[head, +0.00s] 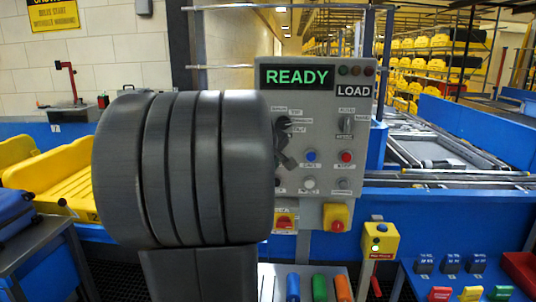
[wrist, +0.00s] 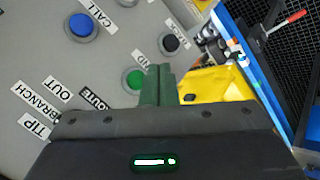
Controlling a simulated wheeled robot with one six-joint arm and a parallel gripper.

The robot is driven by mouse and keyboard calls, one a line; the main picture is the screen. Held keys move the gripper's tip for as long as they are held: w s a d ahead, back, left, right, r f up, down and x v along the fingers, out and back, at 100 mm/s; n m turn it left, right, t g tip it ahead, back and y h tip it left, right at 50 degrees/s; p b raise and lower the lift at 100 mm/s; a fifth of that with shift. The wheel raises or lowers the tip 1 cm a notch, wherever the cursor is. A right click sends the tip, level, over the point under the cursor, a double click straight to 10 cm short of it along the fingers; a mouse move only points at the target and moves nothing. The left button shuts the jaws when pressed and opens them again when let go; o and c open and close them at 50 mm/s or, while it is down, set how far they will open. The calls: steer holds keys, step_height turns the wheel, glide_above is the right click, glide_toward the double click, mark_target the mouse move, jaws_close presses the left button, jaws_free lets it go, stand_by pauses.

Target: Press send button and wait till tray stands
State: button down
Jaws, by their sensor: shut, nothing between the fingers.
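The grey control panel (head: 325,110) stands upright in the head view. In the wrist view a green button (wrist: 133,78) lies just left of my gripper (wrist: 160,70), whose fingers are shut and empty. I cannot tell whether they touch it. A blue button (wrist: 80,26) labelled CALL and a black button (wrist: 171,43) are farther up. No send label is readable. My arm hides the panel's left part in the head view. Yellow trays (head: 70,185) are at the left.
A red and yellow switch (head: 336,217) is low on the panel. A yellow box (head: 381,241) with a button stands right of it. The conveyor (head: 450,180) runs behind, right of the panel. A dark blue case (head: 12,212) lies on a table at left.

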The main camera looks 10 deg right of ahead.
steer(key=shift+w+d+p, duration=0.25)
steer(key=shift+w, duration=0.6)
steer(key=shift+w+d+p, duration=0.25)
steer(key=shift+w, duration=0.55)
steer(key=shift+w, duration=0.15)
stand_by(0.7)
steer(key=shift+w+d, duration=0.1)
steer(key=shift+w, duration=0.15)
steer(key=shift+w+d+p, duration=0.1)
steer(key=shift+w+p, duration=0.3)
steer(key=shift+w, duration=0.1)
stand_by(0.8)
steer(key=shift+s, duration=0.15)
steer(key=shift+s+a+b, duration=0.25)
steer(key=shift+s+b, duration=0.1)
steer(key=shift+s, duration=0.4)
